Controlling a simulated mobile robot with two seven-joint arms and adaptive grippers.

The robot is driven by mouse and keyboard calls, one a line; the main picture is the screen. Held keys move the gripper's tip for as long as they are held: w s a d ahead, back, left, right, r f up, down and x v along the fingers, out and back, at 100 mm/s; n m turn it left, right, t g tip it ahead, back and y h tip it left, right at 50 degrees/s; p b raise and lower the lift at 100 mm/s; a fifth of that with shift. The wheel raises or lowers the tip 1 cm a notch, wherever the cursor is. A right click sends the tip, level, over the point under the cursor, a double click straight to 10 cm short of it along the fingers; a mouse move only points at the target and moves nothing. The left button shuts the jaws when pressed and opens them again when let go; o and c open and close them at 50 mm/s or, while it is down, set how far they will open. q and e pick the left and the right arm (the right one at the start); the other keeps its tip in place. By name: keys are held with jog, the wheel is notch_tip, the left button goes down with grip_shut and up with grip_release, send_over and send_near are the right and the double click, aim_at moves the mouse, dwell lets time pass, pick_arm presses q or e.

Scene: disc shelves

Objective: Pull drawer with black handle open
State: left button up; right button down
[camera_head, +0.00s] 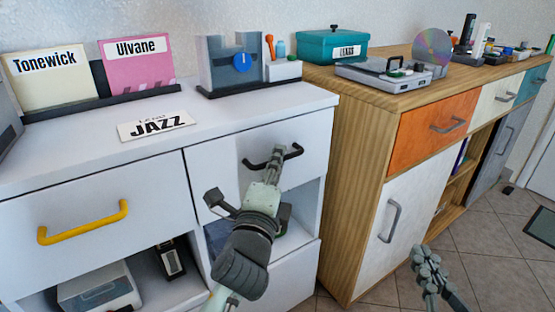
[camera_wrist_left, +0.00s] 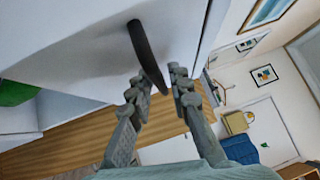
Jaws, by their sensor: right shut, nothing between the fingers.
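The white drawer (camera_head: 225,167) with the black handle (camera_head: 291,151) is at the right of the white cabinet, and its front looks flush. My left gripper (camera_head: 275,156) is at this handle and hides its middle in the head view. In the left wrist view my left gripper (camera_wrist_left: 160,88) has its fingers apart, with the lower end of the black handle (camera_wrist_left: 146,52) between or just in front of the fingertips. I cannot tell whether they touch. My right gripper (camera_head: 424,258) is shut and empty, low in front of the wooden cabinet.
A yellow-handled drawer (camera_head: 85,222) is to the left, above an open shelf. The wooden cabinet (camera_head: 349,182) stands close on the right.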

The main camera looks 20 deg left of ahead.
pick_arm(q)
jog(key=shift+w, duration=0.3)
grip_shut()
dwell(0.3)
